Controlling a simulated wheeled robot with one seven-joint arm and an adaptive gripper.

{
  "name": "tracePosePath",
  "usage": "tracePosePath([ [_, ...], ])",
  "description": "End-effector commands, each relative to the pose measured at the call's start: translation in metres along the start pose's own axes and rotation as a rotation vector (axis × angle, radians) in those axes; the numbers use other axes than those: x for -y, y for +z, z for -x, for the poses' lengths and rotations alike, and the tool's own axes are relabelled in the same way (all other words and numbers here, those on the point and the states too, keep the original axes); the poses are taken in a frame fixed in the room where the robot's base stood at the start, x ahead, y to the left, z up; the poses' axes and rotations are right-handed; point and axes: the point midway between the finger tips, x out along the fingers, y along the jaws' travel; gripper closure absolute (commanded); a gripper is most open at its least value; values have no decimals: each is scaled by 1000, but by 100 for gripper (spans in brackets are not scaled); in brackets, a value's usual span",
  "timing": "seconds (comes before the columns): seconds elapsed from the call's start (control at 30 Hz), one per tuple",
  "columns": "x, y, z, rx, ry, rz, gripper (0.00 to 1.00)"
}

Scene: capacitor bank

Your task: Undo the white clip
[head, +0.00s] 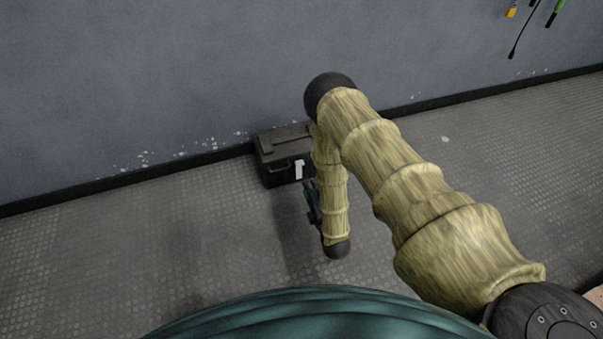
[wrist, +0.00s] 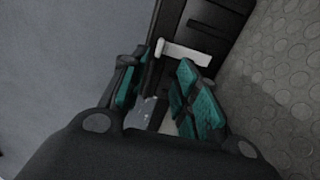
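The white clip (head: 299,169) is a small upright strip on the front of a black box (head: 284,153) that stands on the floor against the wall. In the wrist view the white clip (wrist: 184,53) lies across the dark face of the box (wrist: 215,22), just beyond my fingertips. My gripper (wrist: 158,72) is open, its teal-padded fingers spread to either side, with the clip near the right finger. I cannot tell whether they touch. In the head view my gripper (head: 313,203) is small and partly hidden by my arm, in front of the box.
The grey wall (head: 130,80) with a dark skirting strip is close behind the box. The textured floor (head: 130,250) is clear left of the box. Several tools or cables (head: 530,20) hang on the wall at upper right.

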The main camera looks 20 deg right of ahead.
Motion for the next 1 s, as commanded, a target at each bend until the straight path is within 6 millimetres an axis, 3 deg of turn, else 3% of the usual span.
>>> tracePosePath([
  [0.17,1,0,-16,1,4,1,69],
  [0.6,2,0,-84,1,4,0,69],
  [0.8,1,0,-102,1,2,0,69],
  [1.0,0,0,-107,0,0,0,69],
])
